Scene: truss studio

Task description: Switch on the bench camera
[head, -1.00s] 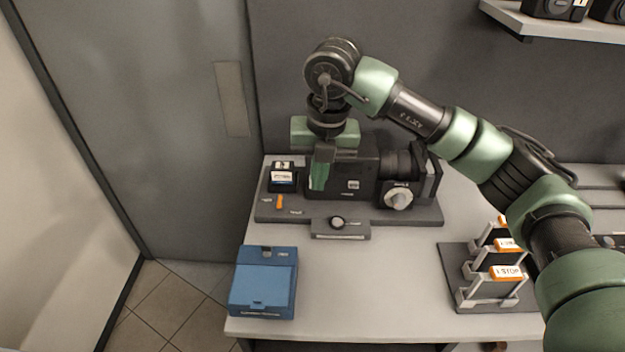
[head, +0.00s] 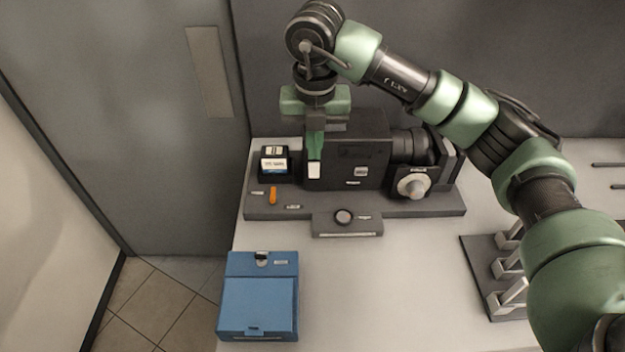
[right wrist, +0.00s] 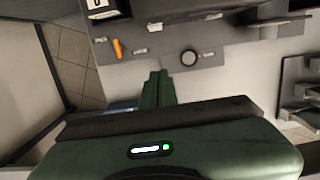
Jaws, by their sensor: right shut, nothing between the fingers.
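The bench camera (head: 348,150) is a dark boxy body with a lens on its right side, standing on a dark base plate (head: 420,205). An orange lever (head: 272,196) sits on the left of the plate between small labels; it also shows in the right wrist view (right wrist: 117,48). A round knob (head: 344,217) sits on the plate's front step. My right gripper (head: 314,172) points down in front of the camera body's left end, right of the lever. Its green fingers are together and empty, also in the right wrist view (right wrist: 157,82). My left gripper is out of view.
A small dark holder with a white-labelled card (head: 273,163) stands behind the lever. A blue box (head: 259,300) sits at the table's front left. A rack (head: 490,275) stands at right, partly behind my arm. The tabletop (head: 390,285) between them is clear.

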